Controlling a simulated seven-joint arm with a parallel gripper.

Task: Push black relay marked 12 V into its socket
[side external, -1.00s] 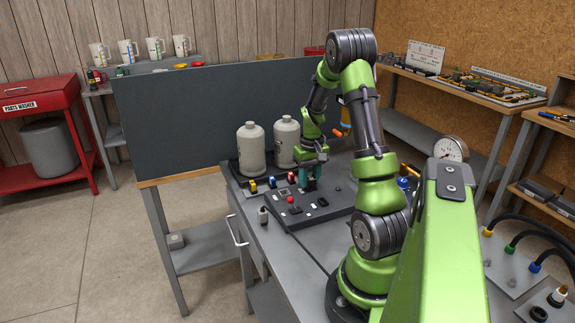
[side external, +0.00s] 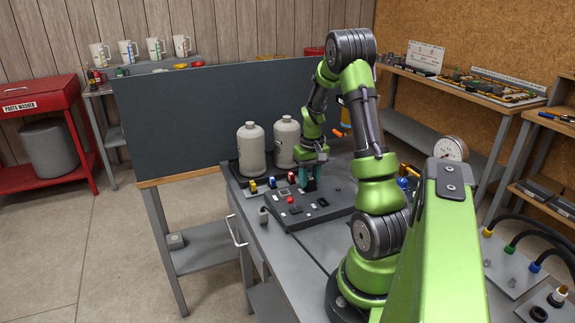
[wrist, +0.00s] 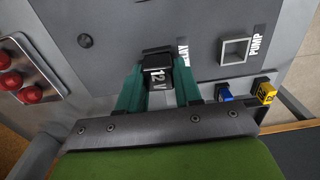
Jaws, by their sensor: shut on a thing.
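The black relay (wrist: 157,76) is marked 12 V in white and sits between the green fingers of my gripper (wrist: 158,88) in the wrist view. My gripper is shut on it. The relay is at the grey panel, beside a RELAY label (wrist: 184,53) that is partly hidden by a finger. The relay's own socket is covered, and I cannot tell how deep the relay sits. In the side view my gripper (side external: 309,180) is low over the dark panel (side external: 318,216), and the relay is too small to make out.
An empty square socket labelled PUMP (wrist: 234,50) is right of the relay. A blue part (wrist: 224,92) and a yellow part (wrist: 266,93) stand near the right finger. Several red domes (wrist: 31,95) are at left. Two grey bottles (side external: 251,150) stand behind the panel.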

